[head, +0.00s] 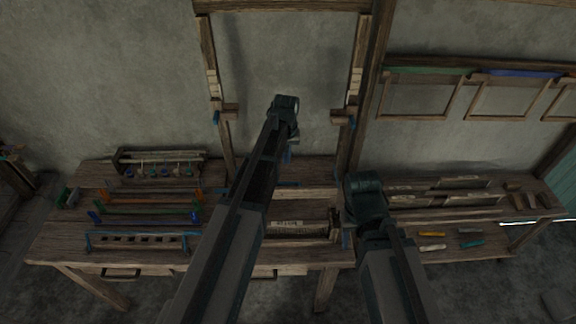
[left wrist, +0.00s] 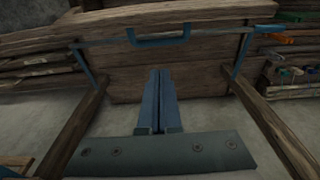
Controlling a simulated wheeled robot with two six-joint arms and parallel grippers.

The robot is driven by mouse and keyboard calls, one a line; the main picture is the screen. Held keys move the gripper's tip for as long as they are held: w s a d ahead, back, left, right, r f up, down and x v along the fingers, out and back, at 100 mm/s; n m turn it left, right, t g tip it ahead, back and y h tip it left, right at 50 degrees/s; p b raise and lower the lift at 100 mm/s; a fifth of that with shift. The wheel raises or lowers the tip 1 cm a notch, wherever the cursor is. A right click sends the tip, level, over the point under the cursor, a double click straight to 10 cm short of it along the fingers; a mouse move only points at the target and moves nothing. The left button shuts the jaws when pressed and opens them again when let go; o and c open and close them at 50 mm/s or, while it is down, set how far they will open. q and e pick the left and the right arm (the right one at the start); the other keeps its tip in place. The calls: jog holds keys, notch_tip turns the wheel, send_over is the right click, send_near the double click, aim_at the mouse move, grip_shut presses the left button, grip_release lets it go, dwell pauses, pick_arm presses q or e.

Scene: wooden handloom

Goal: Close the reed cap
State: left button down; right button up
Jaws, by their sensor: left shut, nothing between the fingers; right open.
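A wooden board with a blue handle (left wrist: 160,40) and a thin blue rod spans the left wrist view; I take it to be the reed cap, though no label shows. In the head view a blue-edged bar (head: 288,184), partly behind my left arm, seems to be the same part. My left gripper (head: 289,154) is shut and empty above it. Its blue fingers (left wrist: 158,86) point at the board below the handle; contact cannot be told. My right gripper (head: 346,238) is small and mostly hidden by its arm beside the loom's right side; it is open.
The loom's uprights (head: 209,65) rise on both sides. On the bench (head: 55,247) at left stand racks with coloured ends (head: 145,210). Small tools (head: 432,234) and frames lie at right. Wooden frames (head: 420,98) hang on the wall.

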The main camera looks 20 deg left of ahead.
aim_at(285, 194)
pick_arm(q)
notch_tip(285, 194, down, 10)
jog(key=b, duration=1)
jog(key=s, duration=0.1)
jog(key=s+r+p, duration=0.1)
jog(key=s+d+p, duration=0.1)
jog(key=shift+s+r, duration=0.1)
jog(key=shift+r, duration=0.15)
